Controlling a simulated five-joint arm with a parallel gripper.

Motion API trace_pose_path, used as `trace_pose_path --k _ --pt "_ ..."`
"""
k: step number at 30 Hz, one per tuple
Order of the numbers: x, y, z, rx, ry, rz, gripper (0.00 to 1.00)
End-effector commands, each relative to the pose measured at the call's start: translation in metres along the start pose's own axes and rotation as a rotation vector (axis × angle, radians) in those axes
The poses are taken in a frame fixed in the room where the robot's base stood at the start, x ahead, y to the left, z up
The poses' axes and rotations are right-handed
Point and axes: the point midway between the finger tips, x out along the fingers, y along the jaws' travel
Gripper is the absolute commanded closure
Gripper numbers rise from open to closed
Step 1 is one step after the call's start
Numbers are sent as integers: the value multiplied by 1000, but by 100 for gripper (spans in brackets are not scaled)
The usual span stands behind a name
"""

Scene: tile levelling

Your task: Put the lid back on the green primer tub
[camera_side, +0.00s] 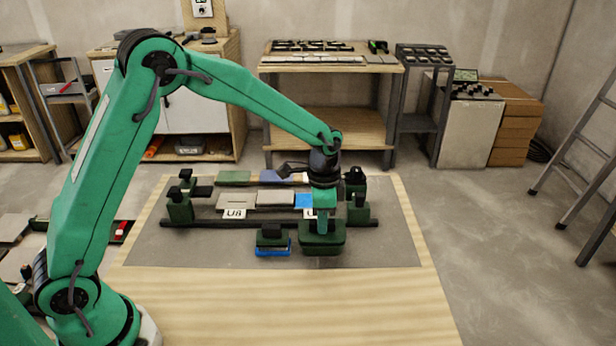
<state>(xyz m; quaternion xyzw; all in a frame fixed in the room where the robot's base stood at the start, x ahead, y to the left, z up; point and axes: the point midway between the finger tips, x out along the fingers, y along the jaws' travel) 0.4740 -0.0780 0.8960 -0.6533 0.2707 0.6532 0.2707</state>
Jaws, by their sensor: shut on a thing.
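My gripper (322,222) points down at the front right of the grey work mat. Its jaws are shut on a dark green piece (322,243) with a wide rim, directly below it. From this side I cannot tell whether this piece is the lid alone or the lid together with the primer tub. The jaw tips and the piece's top are partly hidden by the gripper. A smaller dark green block with a blue base (272,248) stands just to its left, apart from it. I cannot make out a separate loose lid.
Behind the gripper lie grey tiles (235,200), a blue piece (304,200) and a white "U8" label (234,213). A long dark bar (200,224) runs in front of them. Green clamp-like blocks (180,209) stand at both ends. The front wooden tabletop (290,300) is clear.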

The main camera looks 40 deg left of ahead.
Motion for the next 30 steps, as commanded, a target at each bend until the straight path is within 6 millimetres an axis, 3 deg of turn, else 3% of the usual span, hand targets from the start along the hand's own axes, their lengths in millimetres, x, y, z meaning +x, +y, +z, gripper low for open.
trace_pose_path --k 30 --pt "8 0 0 0 0 0 95"
